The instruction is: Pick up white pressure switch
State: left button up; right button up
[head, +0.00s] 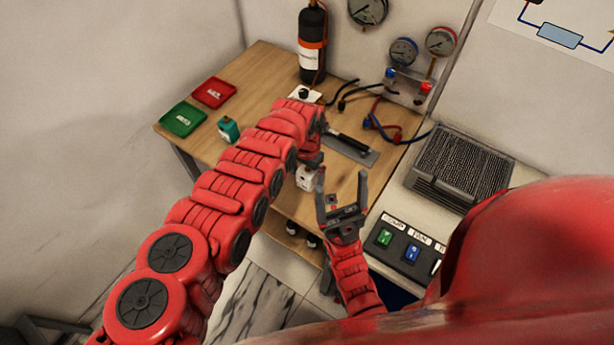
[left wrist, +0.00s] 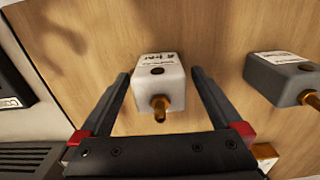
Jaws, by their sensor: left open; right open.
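The white pressure switch (left wrist: 158,76) is a small white block with a dark round hole, printed label and brass fitting, on the wooden table. In the left wrist view it lies between the fingers of my left gripper (left wrist: 160,78), which is open with gaps on both sides. In the head view the white switch (head: 307,180) shows just below my left gripper, which is partly hidden by my arm. A dark grey switch (left wrist: 284,77) with a brass fitting stands to the right in the wrist view. My right gripper (head: 342,190) is open and empty near the table's front edge.
A black cylinder (head: 312,50) stands at the back. Hoses (head: 385,125), a grey plate (head: 352,150) and a finned unit (head: 462,165) lie right.

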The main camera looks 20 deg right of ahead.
pick_arm(q)
grip_shut()
dwell(0.3)
